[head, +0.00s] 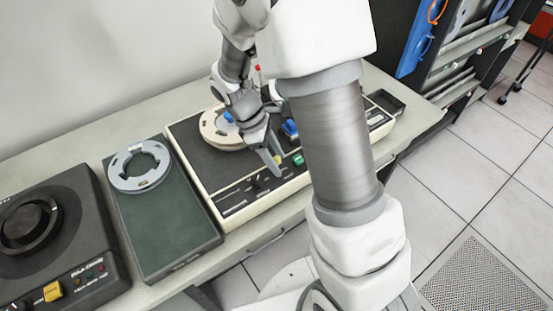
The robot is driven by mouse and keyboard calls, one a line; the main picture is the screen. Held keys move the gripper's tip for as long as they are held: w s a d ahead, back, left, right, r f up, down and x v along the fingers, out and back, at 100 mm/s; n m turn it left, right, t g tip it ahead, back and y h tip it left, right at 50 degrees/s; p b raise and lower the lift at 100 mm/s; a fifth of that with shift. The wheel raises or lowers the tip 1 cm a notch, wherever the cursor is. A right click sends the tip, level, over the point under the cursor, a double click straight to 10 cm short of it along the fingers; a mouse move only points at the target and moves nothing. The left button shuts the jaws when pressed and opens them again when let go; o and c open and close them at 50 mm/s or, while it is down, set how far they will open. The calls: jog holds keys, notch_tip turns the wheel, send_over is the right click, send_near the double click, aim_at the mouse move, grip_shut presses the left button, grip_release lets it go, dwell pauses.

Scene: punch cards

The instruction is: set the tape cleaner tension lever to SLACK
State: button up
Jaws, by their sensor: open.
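The tape cleaner (208,172) appears to be the cream-edged machine with a dark top in the middle of the bench. A beige reel (212,128) sits on it. Its front panel has a slot strip, a small black knob or lever (256,184), and yellow and green buttons (298,159). I cannot tell for sure which control is the tension lever, nor read its labels. My gripper (275,165) is open, with its fingers pointing down over the front panel, just right of the black knob. My arm hides part of the machine's right side.
Left of the machine lies a dark green flat case (165,225) with a grey ring (139,166) on it. A black device with a large dial (28,225) stands at the far left. A small dark tray (385,103) is at the right.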

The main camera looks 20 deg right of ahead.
jog(key=shift+f, duration=0.15)
jog(key=shift+c, duration=0.3)
grip_shut()
jog(key=t+b, duration=0.1)
jog(key=s+t+b, duration=0.1)
jog(key=b, duration=0.1)
jog(key=t+y+b, duration=0.1)
jog(key=shift+s+d+f+m+b, duration=0.25)
jog(key=shift+s+d+m+b, duration=0.05)
jog(key=shift+s+d+b, duration=0.1)
jog(key=shift+s+t+b, duration=0.2)
jog(key=shift+t+b, duration=0.25)
jog(key=shift+t, duration=0.15)
jog(key=shift+r, duration=0.1)
